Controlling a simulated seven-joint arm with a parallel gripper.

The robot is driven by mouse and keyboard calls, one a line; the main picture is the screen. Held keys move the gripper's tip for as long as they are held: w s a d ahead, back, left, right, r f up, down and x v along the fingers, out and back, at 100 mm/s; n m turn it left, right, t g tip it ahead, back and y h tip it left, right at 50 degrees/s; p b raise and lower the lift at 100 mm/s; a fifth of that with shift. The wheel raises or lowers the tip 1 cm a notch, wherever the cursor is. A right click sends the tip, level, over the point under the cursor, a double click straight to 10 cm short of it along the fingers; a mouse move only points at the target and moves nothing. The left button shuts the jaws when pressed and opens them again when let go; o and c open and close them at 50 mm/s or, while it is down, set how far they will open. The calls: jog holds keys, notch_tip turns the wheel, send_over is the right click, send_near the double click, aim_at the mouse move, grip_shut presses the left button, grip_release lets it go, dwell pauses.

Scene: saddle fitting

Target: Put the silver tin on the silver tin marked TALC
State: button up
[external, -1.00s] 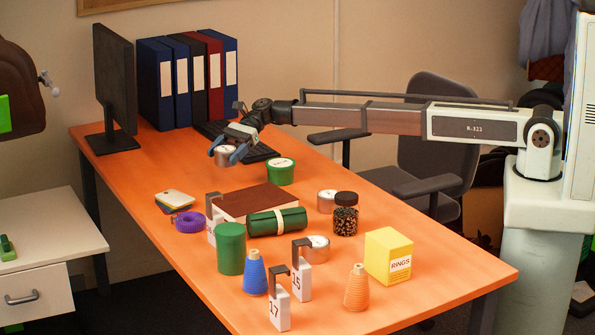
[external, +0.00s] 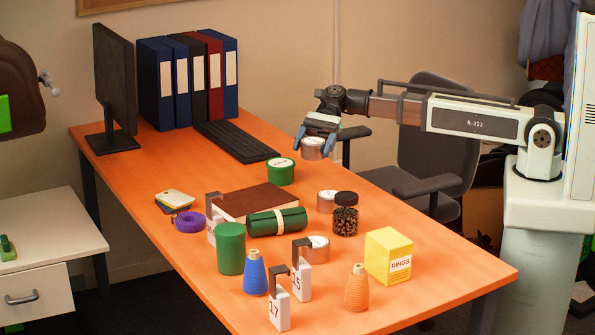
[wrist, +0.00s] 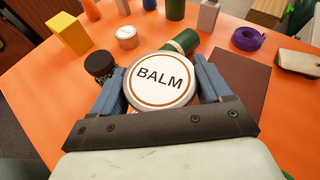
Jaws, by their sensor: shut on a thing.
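My gripper (external: 311,148) is shut on a silver tin (external: 313,149) and holds it in the air above the back right edge of the desk. In the wrist view this tin (wrist: 162,79) sits between the two blue fingers, its white lid reading BALM. Two other silver tins stand on the desk: one (external: 326,201) left of the dark jar, and one (external: 317,249) behind the number 15 tag. The latter seems to show in the wrist view (wrist: 126,37); its lettering is too small to read. I cannot tell which tin is marked TALC.
Around the tins stand the dark-lidded jar (external: 345,221), yellow RINGS box (external: 389,256), green roll (external: 277,222), number 15 tag (external: 301,281) and orange cone (external: 357,289).

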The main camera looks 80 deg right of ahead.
aim_at(329, 193)
jog(key=s+n+g, duration=0.2)
jog(key=s, duration=0.3)
jog(key=shift+w+a+f, duration=0.1)
jog(key=shift+f, duration=4.9)
jog(key=shift+f, duration=0.1)
jog(key=o, duration=1.1)
jog(key=v, duration=1.2)
jog(key=shift+w, duration=0.1)
